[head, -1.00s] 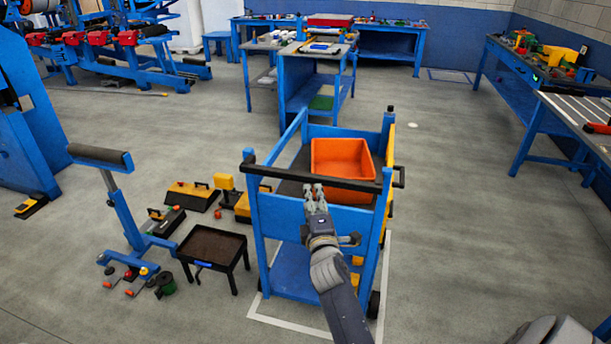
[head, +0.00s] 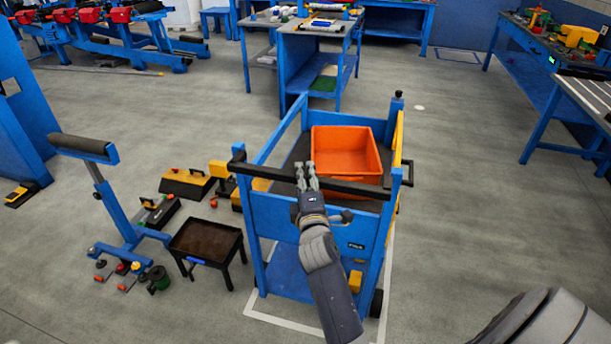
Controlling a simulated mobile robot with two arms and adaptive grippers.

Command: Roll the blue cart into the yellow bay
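The blue cart (head: 312,218) stands upright in the middle of the head view, with an orange bin (head: 345,152) on its top deck and a black push handle (head: 350,188) across its near side. I see no yellow bay on the floor.
White floor lines (head: 285,322) run around the cart's base. A small black table (head: 206,242), a blue roller stand (head: 120,215) and toolboxes (head: 188,183) stand close on the left. A blue workbench (head: 290,75) is behind the cart. Floor to the right (head: 470,200) is clear.

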